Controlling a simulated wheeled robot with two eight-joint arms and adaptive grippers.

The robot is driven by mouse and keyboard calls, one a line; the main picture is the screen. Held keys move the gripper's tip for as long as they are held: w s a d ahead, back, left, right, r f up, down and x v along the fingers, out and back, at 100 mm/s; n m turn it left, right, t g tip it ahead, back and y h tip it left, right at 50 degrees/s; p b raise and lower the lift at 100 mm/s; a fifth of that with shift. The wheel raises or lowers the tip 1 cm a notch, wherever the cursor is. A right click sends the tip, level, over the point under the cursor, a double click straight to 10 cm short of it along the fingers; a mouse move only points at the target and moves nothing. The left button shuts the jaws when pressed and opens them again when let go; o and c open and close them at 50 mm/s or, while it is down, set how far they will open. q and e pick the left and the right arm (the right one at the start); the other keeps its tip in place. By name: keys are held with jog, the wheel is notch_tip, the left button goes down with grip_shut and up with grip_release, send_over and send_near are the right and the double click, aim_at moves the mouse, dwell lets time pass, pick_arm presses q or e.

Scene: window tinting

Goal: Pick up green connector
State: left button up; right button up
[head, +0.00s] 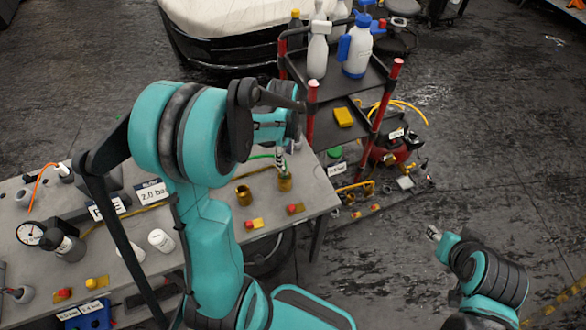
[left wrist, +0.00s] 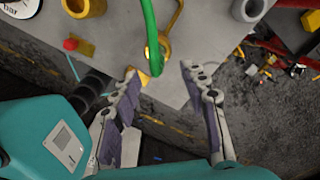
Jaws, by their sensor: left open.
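A green curved tube-like piece (left wrist: 150,38), likely the green connector, shows in the left wrist view, coming down from the top edge just beyond my fingers. A short green strip (head: 262,156) shows beside my gripper in the head view, mostly hidden by my arm. In the head view my left gripper (head: 281,160) is above the far right part of the grey table (head: 318,190). My right gripper (head: 434,233) is over the floor at the right, too small to tell if open or shut.
Brass cups (head: 243,196) and small yellow blocks with red tops (head: 253,223) stand on the table near my left gripper. A dark cart with red posts (head: 345,130) stands just beyond the table. A pressure gauge (head: 29,233) lies at the left.

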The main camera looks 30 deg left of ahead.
aim_at(284, 172)
pick_arm(q)
notch_tip(284, 172, down, 7)
jog(key=shift+s+a+r+b, duration=0.1)
jog(key=shift+s+r+b, duration=0.05)
jog(key=shift+b, duration=0.35)
jog(key=shift+r, duration=0.1)
grip_shut()
